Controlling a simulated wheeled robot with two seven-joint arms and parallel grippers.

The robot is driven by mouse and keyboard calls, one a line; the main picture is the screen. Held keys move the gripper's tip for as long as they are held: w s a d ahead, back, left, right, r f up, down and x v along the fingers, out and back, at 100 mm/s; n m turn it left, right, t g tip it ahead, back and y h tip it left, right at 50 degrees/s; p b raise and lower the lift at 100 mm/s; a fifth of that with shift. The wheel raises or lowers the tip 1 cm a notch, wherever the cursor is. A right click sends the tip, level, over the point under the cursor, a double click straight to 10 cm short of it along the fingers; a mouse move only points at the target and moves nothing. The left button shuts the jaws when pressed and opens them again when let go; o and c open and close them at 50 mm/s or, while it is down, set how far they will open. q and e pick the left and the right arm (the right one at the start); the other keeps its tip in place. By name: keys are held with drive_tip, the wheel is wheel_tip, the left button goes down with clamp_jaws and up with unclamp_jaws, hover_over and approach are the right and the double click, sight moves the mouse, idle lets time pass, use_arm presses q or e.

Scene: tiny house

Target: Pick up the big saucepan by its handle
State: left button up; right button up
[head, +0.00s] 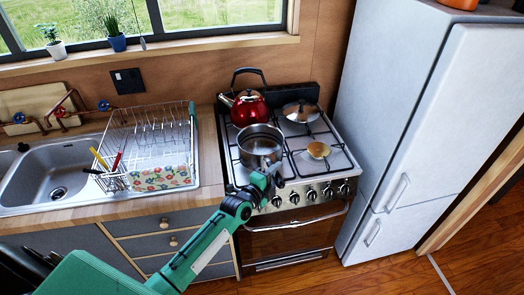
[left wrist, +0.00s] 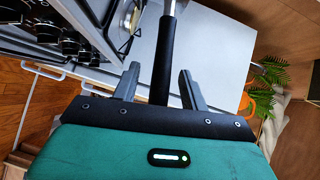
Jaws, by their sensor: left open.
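The big saucepan (head: 261,140) is a steel pot on the front left burner of the stove in the head view. My left gripper (head: 273,177) is at its front side, by the stove's front edge. In the left wrist view, the saucepan's black handle (left wrist: 162,55) runs between the two fingers of my left gripper (left wrist: 158,82). The fingers are open, with a gap on each side of the handle. In the head view the handle is mostly hidden by my gripper. My right gripper is not in view.
The stove (head: 335,165) also bears a red kettle (head: 249,108), a lidded pan (head: 300,111) and a small pan (head: 319,150). A dish rack (head: 150,140) stands on the counter to the left. A white fridge (head: 428,110) stands close on the right.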

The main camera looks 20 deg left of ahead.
use_arm(q)
drive_tip(key=shift+w, duration=0.2)
clamp_jaws()
idle(0.4)
idle(0.8)
drive_tip(key=shift+r, duration=0.1)
